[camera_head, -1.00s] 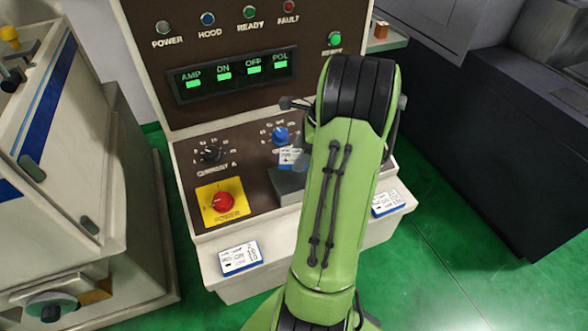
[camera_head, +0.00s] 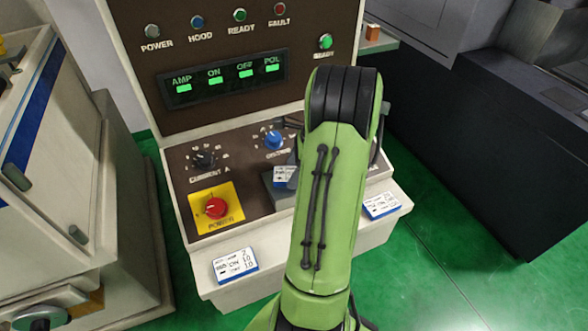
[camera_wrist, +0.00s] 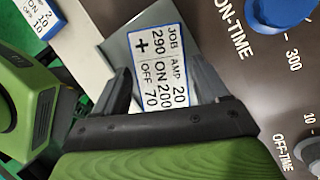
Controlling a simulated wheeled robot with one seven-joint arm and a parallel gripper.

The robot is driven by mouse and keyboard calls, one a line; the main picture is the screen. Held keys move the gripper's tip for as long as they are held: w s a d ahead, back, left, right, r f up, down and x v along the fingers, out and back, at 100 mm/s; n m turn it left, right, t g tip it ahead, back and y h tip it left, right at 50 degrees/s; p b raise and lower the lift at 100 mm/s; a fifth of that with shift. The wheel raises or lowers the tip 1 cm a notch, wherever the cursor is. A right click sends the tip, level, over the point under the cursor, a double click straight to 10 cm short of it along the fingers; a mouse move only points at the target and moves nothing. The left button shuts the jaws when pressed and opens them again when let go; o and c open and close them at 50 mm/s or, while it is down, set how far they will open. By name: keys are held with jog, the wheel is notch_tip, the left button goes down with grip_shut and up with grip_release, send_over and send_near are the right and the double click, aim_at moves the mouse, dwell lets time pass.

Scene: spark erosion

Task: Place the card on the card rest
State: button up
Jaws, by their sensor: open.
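A white card with a blue edge (camera_wrist: 160,55), printed JOB 290, AMP 20, ON 200, OFF 70, stands against the grey card rest (camera_wrist: 118,48) in the wrist view. In the head view the card (camera_head: 284,176) shows at the rest (camera_head: 279,196), just left of my arm. My gripper (camera_wrist: 162,74) is open, with one finger on each side of the card's lower part. Whether a finger touches the card I cannot tell. In the head view my gripper is hidden behind my green arm.
The blue on-time knob (camera_head: 273,140) stands close behind the card. The red power knob (camera_head: 216,208) is left of the rest. Two other cards lie on the front ledge, one at left (camera_head: 235,263) and one at right (camera_head: 381,205) of my arm.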

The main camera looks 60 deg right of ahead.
jog(key=p+v, duration=0.3)
jog(key=v, duration=0.8)
jog(key=shift+r+p, duration=0.3)
jog(key=shift+p, duration=0.05)
